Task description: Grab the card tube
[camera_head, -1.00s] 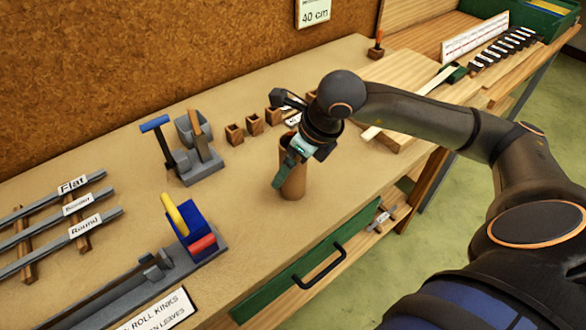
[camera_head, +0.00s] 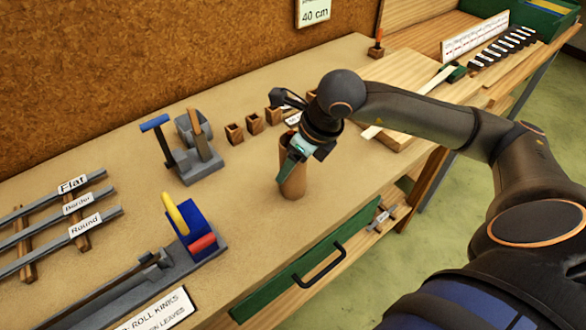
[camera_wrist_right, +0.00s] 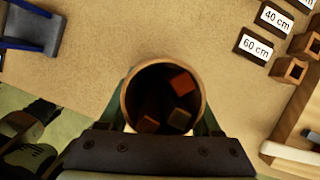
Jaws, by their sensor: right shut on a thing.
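The card tube (camera_head: 294,181) is a brown, open-topped cylinder. It stands upright on the bench near the front edge in the head view. In the right wrist view I look down into the tube (camera_wrist_right: 128,100), and a few small brown and orange block-like pieces lie inside. Whether its base touches the bench is hard to tell.
Small square wooden holders (camera_head: 254,124) stand behind the tube. A grey lever tool (camera_head: 185,155) and a blue, yellow and red tool (camera_head: 195,230) are to the left. Labelled metal strips (camera_head: 60,225) lie at far left. Bare bench lies around the tube.

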